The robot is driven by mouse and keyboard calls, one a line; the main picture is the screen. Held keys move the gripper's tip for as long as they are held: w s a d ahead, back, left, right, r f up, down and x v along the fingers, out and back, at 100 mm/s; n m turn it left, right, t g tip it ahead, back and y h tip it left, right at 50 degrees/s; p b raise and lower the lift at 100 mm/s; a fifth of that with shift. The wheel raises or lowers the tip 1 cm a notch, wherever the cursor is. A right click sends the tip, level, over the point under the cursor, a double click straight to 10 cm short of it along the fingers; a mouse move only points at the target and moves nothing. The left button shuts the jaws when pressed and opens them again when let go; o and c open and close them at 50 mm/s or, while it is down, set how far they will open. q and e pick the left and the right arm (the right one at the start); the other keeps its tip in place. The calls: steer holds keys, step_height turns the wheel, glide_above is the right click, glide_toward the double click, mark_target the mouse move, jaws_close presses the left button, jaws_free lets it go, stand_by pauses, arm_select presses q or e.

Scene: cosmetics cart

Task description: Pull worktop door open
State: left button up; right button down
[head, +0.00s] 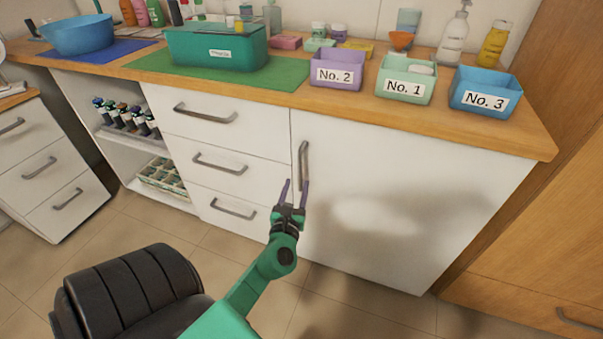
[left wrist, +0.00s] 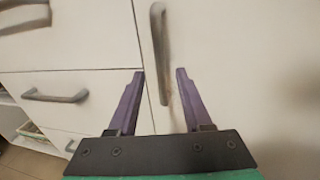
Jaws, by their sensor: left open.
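The worktop door (head: 385,195) is a white panel at the right of the worktop unit, and it looks shut. Its vertical metal handle (head: 304,165) is near the door's left edge. My left gripper (head: 295,186) is open and empty, at the lower part of the handle. In the left wrist view the handle (left wrist: 160,55) rises ahead of the gap between the fingertips of my left gripper (left wrist: 160,72). Its lower end shows between the two fingers; I cannot tell whether they touch it. My right gripper is not in view.
Three drawers with handles (head: 219,163) are left of the door. The wooden worktop (head: 400,113) above carries bins, a green box (head: 217,48) and bottles. A black stool seat (head: 135,290) stands at the lower left. A wooden cabinet (head: 550,220) is at the right.

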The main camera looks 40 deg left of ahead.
mark_target(300, 174)
arm_select(q)
steer(key=x, duration=0.6)
steer(key=shift+w+a, duration=0.25)
steer(key=shift+w, duration=0.05)
jaws_close()
stand_by(0.9)
